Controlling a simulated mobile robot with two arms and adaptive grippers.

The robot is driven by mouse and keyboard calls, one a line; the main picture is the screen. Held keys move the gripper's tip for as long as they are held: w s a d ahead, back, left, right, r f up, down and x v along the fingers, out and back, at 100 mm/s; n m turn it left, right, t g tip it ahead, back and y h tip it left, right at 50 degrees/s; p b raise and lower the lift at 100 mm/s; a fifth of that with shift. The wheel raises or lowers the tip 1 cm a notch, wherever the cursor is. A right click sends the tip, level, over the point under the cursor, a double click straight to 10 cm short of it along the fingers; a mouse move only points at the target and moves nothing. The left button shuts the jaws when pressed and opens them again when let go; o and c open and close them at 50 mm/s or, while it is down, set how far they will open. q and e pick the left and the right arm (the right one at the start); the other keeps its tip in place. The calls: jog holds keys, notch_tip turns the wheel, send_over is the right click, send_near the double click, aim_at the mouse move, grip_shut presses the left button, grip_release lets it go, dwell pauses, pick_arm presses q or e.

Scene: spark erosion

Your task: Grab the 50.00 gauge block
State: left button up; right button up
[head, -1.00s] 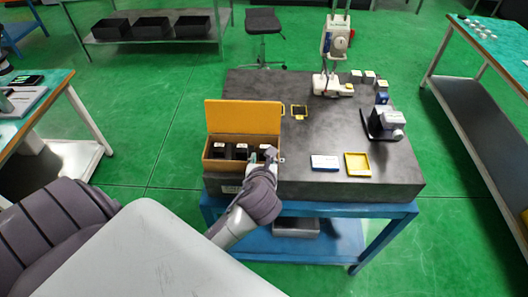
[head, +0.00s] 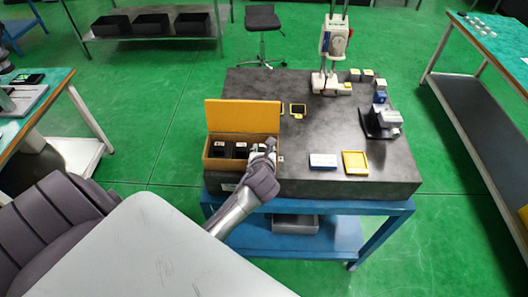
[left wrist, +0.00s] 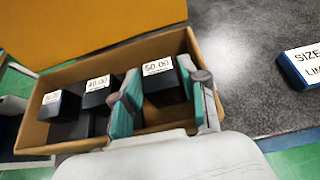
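The 50.00 gauge block (left wrist: 160,70) is a dark block with a white label, at the right end of an open box with a yellow lid (head: 242,115). My left gripper (left wrist: 163,90) is open over that end of the box, with one teal-padded finger on each side of the block; I cannot tell whether the pads touch it. In the head view the left gripper (head: 263,147) hides this block. Two more dark labelled blocks, the 40.00 block (left wrist: 97,90) and one at the left (left wrist: 58,103), sit in the box. My right gripper is not in view.
The box stands at the left front of a dark stone plate (head: 310,130) on a blue table. A blue-and-white case (head: 323,161) and a yellow frame (head: 355,163) lie to its right. A measuring stand (head: 332,50) rises at the back.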

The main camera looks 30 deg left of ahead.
pick_arm(q)
grip_shut()
jog(key=shift+r, duration=0.1)
jog(key=shift+w, duration=0.1)
